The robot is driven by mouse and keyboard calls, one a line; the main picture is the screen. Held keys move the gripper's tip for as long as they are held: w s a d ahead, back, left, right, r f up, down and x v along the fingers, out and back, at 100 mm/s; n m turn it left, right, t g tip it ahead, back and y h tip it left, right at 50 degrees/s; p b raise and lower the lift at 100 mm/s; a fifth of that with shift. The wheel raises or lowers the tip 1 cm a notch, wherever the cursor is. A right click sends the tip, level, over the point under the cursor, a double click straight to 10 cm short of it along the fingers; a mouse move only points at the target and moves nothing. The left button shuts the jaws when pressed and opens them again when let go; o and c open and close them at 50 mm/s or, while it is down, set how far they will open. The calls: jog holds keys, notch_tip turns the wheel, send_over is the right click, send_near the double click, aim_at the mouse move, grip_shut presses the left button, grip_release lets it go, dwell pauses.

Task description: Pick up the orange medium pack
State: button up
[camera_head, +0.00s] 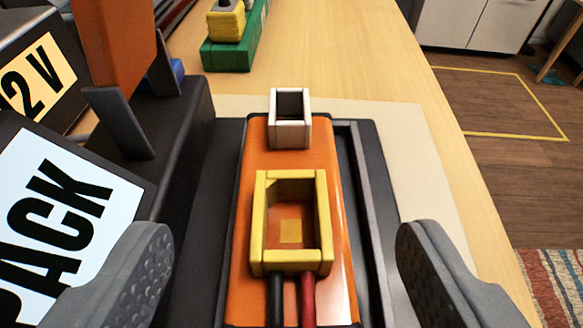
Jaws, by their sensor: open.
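An orange pack (330,155) lies lengthwise in a dark tray (217,200) in the middle of the view. A yellow open box-shaped connector (260,225) sits on its top, with a black and a red cable running from it toward me. A smaller white open connector (291,131) sits at the pack's far end. My gripper (275,270) is open, with one grey finger on each side of the pack, apart from it in the picture. The pack's near end is cut off by the frame. I cannot tell the fingers' height over the tray.
Left stand a black box with a "PACK" label (60,205), another with a "2V" label (38,75), and an upright orange block (115,40) in a dark holder. A green block with a yellow part (232,45) is at the back. Bare wooden table (350,60) lies behind; its edge is right.

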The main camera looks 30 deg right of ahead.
aim_at(287, 193)
jog(key=shift+x, duration=2.9)
grip_shut()
jog(key=shift+r, duration=0.15)
